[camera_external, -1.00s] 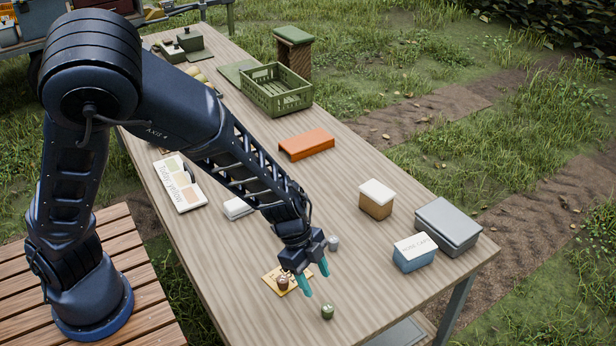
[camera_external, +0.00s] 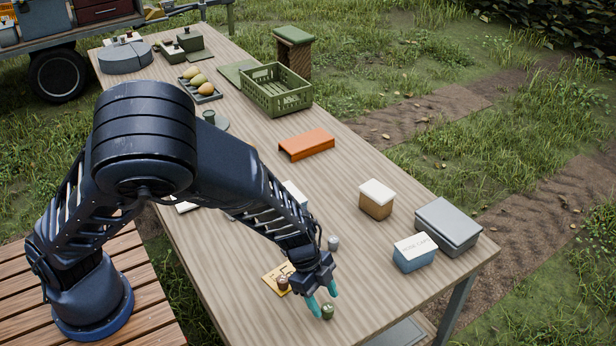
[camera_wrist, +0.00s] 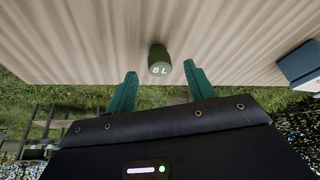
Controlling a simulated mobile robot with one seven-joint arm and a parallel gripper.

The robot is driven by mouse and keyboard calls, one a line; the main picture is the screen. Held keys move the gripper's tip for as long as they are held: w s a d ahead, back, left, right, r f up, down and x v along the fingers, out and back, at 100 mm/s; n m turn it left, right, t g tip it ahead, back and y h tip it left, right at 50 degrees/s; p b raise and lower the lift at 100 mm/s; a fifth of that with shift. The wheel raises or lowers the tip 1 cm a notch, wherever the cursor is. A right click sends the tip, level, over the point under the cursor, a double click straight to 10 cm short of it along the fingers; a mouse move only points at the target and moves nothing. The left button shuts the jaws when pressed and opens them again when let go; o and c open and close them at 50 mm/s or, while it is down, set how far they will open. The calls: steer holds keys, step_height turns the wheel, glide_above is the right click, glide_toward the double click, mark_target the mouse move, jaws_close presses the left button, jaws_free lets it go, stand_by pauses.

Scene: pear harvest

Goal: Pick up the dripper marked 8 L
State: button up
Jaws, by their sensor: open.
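The dripper marked 8 L (camera_wrist: 159,62) is a small dark green cylinder with white lettering, standing on the wooden table. In the external view the green dripper (camera_external: 327,311) stands near the table's front edge. My gripper (camera_external: 321,301) is open, with teal fingers just above and beside the dripper. In the wrist view the gripper (camera_wrist: 158,82) has its two fingers apart, with the dripper between and slightly beyond the tips. I see nothing held. Whether a finger touches the dripper cannot be told.
A small brown dripper (camera_external: 283,284) sits on a yellow card (camera_external: 273,274), and a grey one (camera_external: 333,243) stands behind my gripper. A blue box (camera_external: 414,257), a grey case (camera_external: 449,227) and a brown box with white lid (camera_external: 376,203) stand to the right. The table's front edge is close.

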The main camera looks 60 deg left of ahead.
mark_target(327, 307)
steer(key=shift+x, duration=1.85)
steer(key=shift+c, duration=0.2)
steer(key=c, duration=1)
